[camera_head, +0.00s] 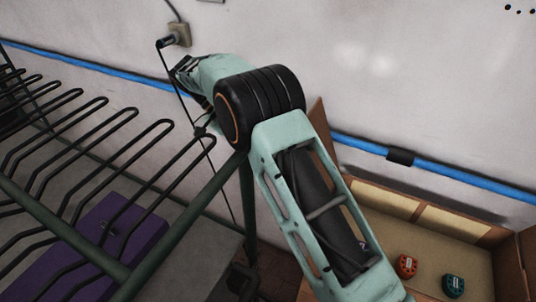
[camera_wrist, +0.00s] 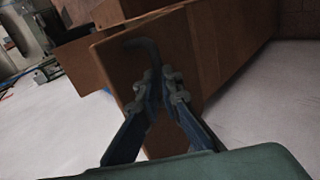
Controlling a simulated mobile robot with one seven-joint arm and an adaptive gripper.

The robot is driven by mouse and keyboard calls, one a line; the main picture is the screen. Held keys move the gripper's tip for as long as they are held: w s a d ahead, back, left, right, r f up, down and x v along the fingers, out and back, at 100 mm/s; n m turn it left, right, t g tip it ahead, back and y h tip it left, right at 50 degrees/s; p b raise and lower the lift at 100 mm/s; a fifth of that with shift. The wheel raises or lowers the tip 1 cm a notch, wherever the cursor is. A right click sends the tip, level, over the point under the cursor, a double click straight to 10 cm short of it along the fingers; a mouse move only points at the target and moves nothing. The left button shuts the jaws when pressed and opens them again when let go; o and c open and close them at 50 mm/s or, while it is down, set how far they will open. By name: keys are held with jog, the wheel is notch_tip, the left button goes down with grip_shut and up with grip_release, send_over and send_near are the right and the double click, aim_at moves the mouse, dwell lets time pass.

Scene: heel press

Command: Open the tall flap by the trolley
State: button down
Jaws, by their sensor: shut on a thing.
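A tall brown wooden flap (camera_wrist: 125,75) fills the middle of the wrist view, with a dark bent handle (camera_wrist: 146,46) on its face. My gripper (camera_wrist: 162,78) is in front of it, its two fingers closed together at the handle's lower end. The fingertips hide the part of the handle that they hold. I cannot tell how far the flap stands open. In the head view my arm covers much of the middle, and I cannot make out the gripper there. A green metal rack with black prongs (camera_head: 62,228), perhaps the trolley, stands at the left.
A purple box (camera_head: 108,245) sits below the prongs. At the lower right is a wooden case (camera_head: 400,205) holding a red item (camera_head: 406,266) and a teal item (camera_head: 453,284). A blue pipe (camera_head: 455,174) runs along the pale wall. Pale floor (camera_wrist: 50,135) is clear beside the flap.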

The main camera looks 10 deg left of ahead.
jog(key=shift+s+d+f, duration=0.15)
jog(key=shift+d+f, duration=0.05)
jog(key=shift+f, duration=0.45)
jog(key=shift+s+d+f, duration=0.15)
jog(key=shift+d+f, duration=0.05)
jog(key=shift+f, duration=0.4)
jog(key=c, duration=2.5)
grip_release()
jog(key=o, duration=0.5)
jog(key=shift+w+d+g, duration=0.1)
jog(key=shift+d+g, duration=0.2)
jog(key=shift+d, duration=0.1)
jog(key=shift+a+r, duration=0.1)
jog(key=shift+a, duration=0.05)
jog(key=shift+a+r, duration=0.1)
jog(key=shift+r, duration=0.1)
